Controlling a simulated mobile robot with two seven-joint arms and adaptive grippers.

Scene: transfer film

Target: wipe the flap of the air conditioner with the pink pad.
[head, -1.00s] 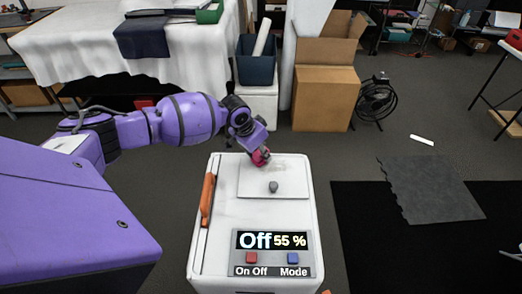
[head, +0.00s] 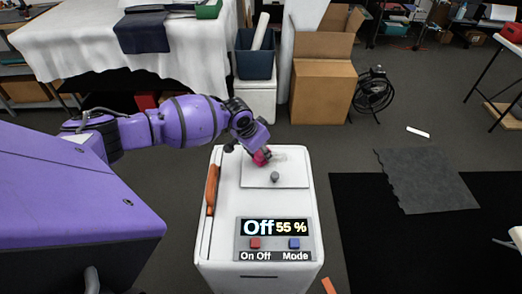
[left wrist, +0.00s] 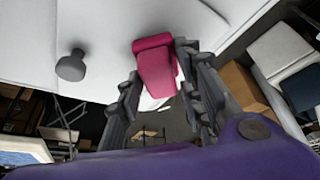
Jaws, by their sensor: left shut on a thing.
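The air conditioner (head: 230,240) is a white box with an "Off 55 %" display. Its flap (head: 295,180) is a pale plate on top with a grey knob (head: 275,177); the knob also shows in the left wrist view (left wrist: 70,66). A faint pale smudge shows near the flap's far edge. My left gripper (head: 258,152) is shut on the pink pad (head: 262,157) at the flap's far left part. In the left wrist view the pad (left wrist: 153,62) sits between the fingers against the white surface. The exact contact is hidden.
An orange handle-like piece (head: 212,188) lies along the air conditioner's left side. Behind stand a cardboard box (head: 320,95), a dark blue bin (head: 256,60) and a black coiled item (head: 373,92). Dark mats (head: 425,180) lie on the floor to the right.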

